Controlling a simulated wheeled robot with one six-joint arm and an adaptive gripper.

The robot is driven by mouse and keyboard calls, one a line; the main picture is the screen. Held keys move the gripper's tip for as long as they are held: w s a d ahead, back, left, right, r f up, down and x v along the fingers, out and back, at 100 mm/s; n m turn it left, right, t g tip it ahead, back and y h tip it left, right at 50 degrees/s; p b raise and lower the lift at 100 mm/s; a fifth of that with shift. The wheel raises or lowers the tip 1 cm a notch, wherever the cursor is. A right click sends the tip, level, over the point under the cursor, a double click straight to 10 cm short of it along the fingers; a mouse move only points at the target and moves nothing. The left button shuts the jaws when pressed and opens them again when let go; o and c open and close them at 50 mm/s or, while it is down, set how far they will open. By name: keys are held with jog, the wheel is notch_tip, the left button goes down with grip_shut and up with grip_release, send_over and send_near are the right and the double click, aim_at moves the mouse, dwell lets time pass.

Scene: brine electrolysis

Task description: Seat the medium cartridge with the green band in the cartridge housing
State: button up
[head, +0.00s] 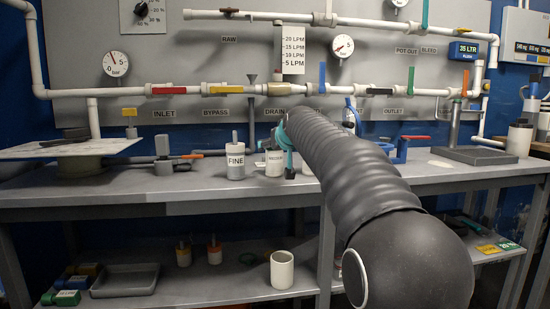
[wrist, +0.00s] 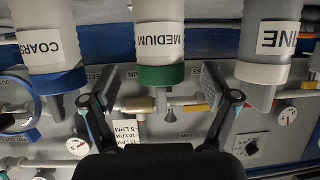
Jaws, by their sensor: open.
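The medium cartridge (head: 274,167) stands upright on the bench, partly covered by my gripper (head: 284,148) in the head view. In the wrist view, which is upside down, the medium cartridge (wrist: 158,38) shows its MEDIUM label and green band. My gripper (wrist: 161,95) is open there, with one finger on each side of the green band. Gaps show between both finger pads and the cartridge. I cannot tell for certain which object is the cartridge housing.
The fine cartridge (head: 236,166) stands close on the left in the head view. The coarse cartridge (wrist: 47,35) stands on the other side, with a blue ring (wrist: 20,104) near it. Pipes with valves run behind. A white cup (head: 282,270) stands on the lower shelf.

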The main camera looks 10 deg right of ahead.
jog(key=shift+x, duration=1.85)
jog(key=shift+r, duration=0.1)
jog(key=c, duration=1.5)
